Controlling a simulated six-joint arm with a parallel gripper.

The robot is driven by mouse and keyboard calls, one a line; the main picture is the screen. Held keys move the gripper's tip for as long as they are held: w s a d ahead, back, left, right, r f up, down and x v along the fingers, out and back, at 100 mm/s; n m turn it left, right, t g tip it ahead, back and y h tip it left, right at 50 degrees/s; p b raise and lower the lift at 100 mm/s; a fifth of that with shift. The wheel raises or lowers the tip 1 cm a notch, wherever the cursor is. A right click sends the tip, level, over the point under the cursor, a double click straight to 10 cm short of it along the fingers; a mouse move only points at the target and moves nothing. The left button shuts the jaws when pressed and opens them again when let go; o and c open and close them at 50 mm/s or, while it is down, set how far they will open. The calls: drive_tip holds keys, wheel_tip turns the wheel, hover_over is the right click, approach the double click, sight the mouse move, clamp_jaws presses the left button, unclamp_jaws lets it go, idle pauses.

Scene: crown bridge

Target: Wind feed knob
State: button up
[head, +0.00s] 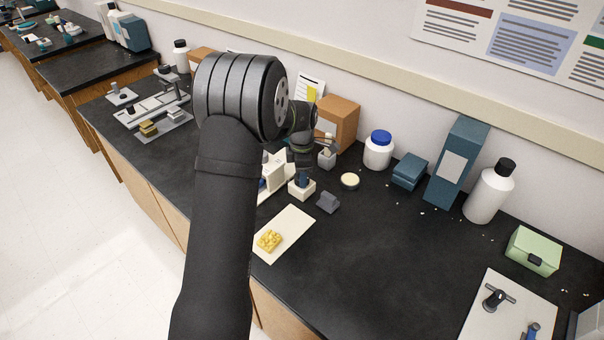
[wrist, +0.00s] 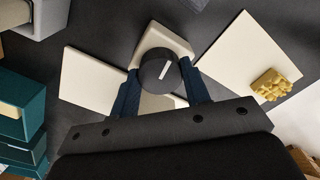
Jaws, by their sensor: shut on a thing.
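The feed knob (wrist: 157,72) is a round black dial with a white pointer line, seen from above in the wrist view. It sits on a cream, block-like housing (wrist: 169,38), which also shows in the head view (head: 302,193). My gripper (wrist: 162,76) points down over it, with one dark blue finger on each side, shut on the knob. In the wrist view the pointer line slants up to the right. In the head view my gripper (head: 302,178) is small, and my arm hides part of the device.
A cream board (head: 290,226) with a yellow lumpy piece (head: 269,240) lies in front. A grey block (head: 328,202) and a round pale-topped dish (head: 350,181) stand close on the right. A blue-lidded jar (head: 379,150) is behind.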

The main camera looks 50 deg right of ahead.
drive_tip(key=shift+n, duration=0.3)
idle(0.4)
drive_tip(key=o, duration=1)
drive_tip(key=shift+c, duration=0.2)
drive_tip(key=shift+r, duration=0.1)
wheel_tip(320, 180, up, 17)
drive_tip(key=shift+r, duration=0.15)
